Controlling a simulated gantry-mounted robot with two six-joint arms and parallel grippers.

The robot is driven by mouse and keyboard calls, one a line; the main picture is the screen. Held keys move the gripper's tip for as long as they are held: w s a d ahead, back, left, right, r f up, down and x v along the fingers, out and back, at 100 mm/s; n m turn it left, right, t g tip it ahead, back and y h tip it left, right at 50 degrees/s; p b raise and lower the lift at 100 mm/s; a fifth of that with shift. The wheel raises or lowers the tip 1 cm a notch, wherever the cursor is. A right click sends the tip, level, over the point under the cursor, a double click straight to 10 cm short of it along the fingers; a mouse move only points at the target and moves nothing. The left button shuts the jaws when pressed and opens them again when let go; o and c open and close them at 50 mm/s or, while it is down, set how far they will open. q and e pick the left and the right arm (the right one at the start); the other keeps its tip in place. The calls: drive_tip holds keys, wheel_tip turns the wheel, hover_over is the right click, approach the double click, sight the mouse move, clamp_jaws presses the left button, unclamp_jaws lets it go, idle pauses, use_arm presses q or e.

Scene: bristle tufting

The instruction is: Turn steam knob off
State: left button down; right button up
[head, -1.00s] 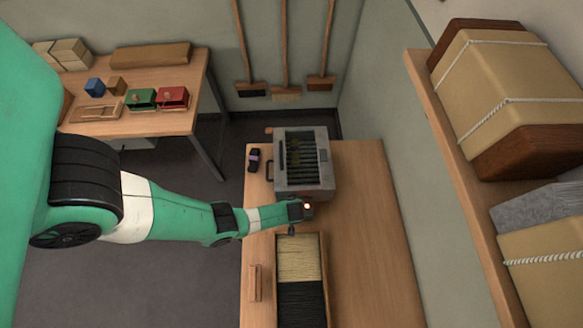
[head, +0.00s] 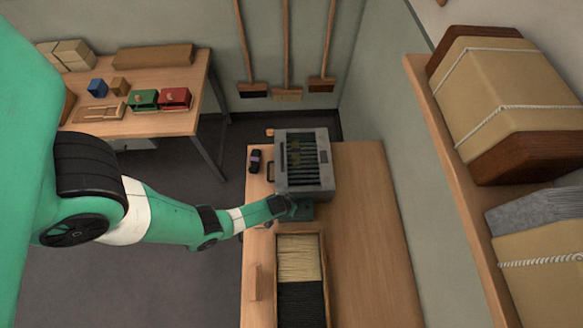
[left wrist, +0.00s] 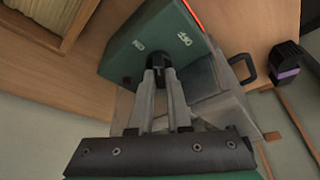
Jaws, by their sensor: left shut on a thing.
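A green control box (head: 305,213) stands on the workbench against the near side of the grey steam unit (head: 322,191). In the left wrist view the box (left wrist: 125,65) shows a white ON label and an OFF label, with a red strip along one edge. A black knob (left wrist: 158,61) sits on its face. My left gripper (left wrist: 160,74) is shut on the knob, one finger on each side. It also shows in the head view (head: 292,208), small and dark. I cannot tell which label the knob points to. My right gripper is not in view.
A wooden tray (head: 324,262) of pale and black bristles lies just below the box. A small dark purple-banded object (head: 255,161) and a wooden block (head: 256,282) are on the bench's left side. The bench's right side is clear. A loaded shelf (head: 455,170) stands far right.

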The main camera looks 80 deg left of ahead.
use_arm(q)
drive_tip(key=m+h, duration=0.1)
drive_tip(key=m, duration=0.1)
drive_tip(key=shift+s+a+m+t, duration=0.1)
drive_tip(key=shift+m+t, duration=0.2)
drive_tip(key=shift+m, duration=0.1)
drive_tip(key=shift+f+m+h, duration=0.1)
drive_tip(key=shift+m+h, duration=0.2)
drive_tip(key=shift+m, duration=0.6)
drive_tip(key=m+h+b, duration=0.1)
drive_tip(key=m, duration=0.1)
drive_tip(key=shift+a+m+t, duration=0.1)
drive_tip(key=shift+m+t, duration=0.2)
drive_tip(key=shift+m+h+b, duration=0.6)
drive_tip(key=shift+m+b, duration=0.25)
drive_tip(key=shift+m, duration=0.85)
drive_tip(key=c, duration=0.9)
unclamp_jaws()
drive_tip(key=shift+o, duration=0.2)
